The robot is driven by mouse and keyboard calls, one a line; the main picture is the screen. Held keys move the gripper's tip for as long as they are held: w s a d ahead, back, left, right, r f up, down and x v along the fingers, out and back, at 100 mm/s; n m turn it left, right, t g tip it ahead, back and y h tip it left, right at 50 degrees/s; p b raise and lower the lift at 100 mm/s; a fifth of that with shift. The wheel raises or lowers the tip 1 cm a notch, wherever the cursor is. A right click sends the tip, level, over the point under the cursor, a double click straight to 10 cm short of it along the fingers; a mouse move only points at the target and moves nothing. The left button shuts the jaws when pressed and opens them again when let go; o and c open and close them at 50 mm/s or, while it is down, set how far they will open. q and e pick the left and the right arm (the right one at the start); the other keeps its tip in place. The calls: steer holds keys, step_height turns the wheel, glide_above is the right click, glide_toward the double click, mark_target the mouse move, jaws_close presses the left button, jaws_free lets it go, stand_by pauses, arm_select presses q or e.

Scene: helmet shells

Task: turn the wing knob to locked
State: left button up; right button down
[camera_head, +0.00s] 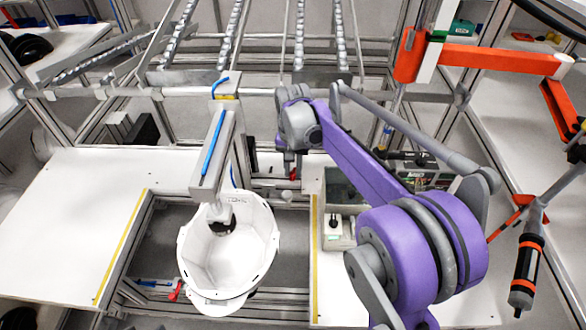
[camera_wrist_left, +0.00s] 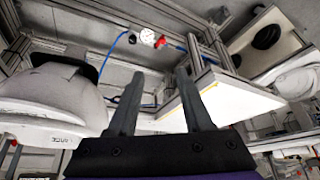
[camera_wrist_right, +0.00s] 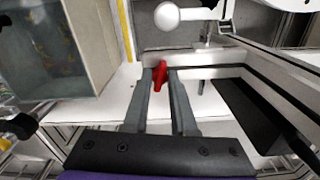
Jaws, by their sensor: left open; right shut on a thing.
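The small red wing knob (camera_wrist_right: 160,76) sits between the fingertips of my right gripper (camera_wrist_right: 161,74) in the right wrist view. The fingers are closed on it, and its wing points roughly along them. In the head view the knob (camera_head: 293,174) is a small red spot below my right gripper (camera_head: 289,160), behind the helmet fixture. The locked and unlocked marks cannot be made out. My left gripper (camera_wrist_left: 155,76) is open and empty in the left wrist view; it does not show in the head view.
A white helmet shell (camera_head: 228,262) hangs at the middle fixture; a white shell also shows in the left wrist view (camera_wrist_left: 50,92). A grey bin (camera_wrist_right: 62,45) stands close left of my right gripper. White tabletops (camera_head: 75,215) flank the fixture. An orange arm (camera_head: 490,58) is at upper right.

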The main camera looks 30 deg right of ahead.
mark_target(293, 171)
steer(key=m, duration=0.5)
steer(key=shift+m, duration=0.3)
stand_by(0.4)
steer(key=c, duration=0.7)
jaws_free()
steer(key=shift+r, duration=0.1)
step_height(293, 171, up, 11)
steer(key=shift+f+p, duration=0.15)
steer(key=shift+p, duration=0.15)
